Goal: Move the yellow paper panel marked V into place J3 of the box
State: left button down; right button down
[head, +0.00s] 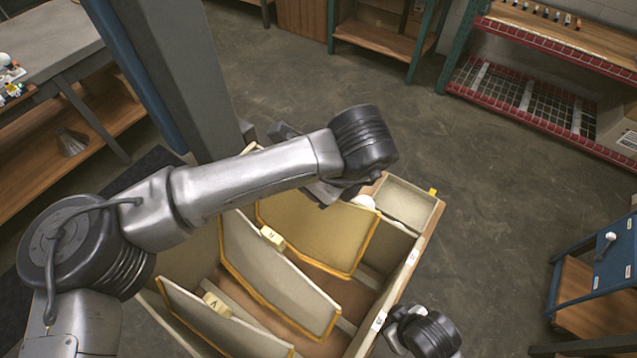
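The open box (401,280) stands below me, with white labels on its right rim that are too small to read surely. Several panels with yellow edges stand inside. The front panel (190,312) bears a cream tag (217,304) whose mark looks like a V. The middle panel (275,278) bears another tag (273,238), its letter unclear. A third panel (330,235) is at the back, partly behind my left arm. My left gripper (328,192) is over the box's back part, its fingers mostly hidden by the wrist. My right gripper (398,335) is at the box's right front side, fingers unclear.
A white rounded thing (363,201) is by the box's back compartment. A grey column rises behind the box. A workbench (50,40) is at left, a red-edged rack (520,95) at back right, a blue cart (600,275) at right. The floor between is clear.

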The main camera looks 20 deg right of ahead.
pick_arm(q)
jog(key=shift+r, duration=0.2)
jog(key=c, duration=1.5)
grip_release()
jog(key=o, duration=0.5)
jog(key=shift+f, duration=0.1)
jog(key=shift+c, duration=0.2)
jog(key=v, duration=1.4)
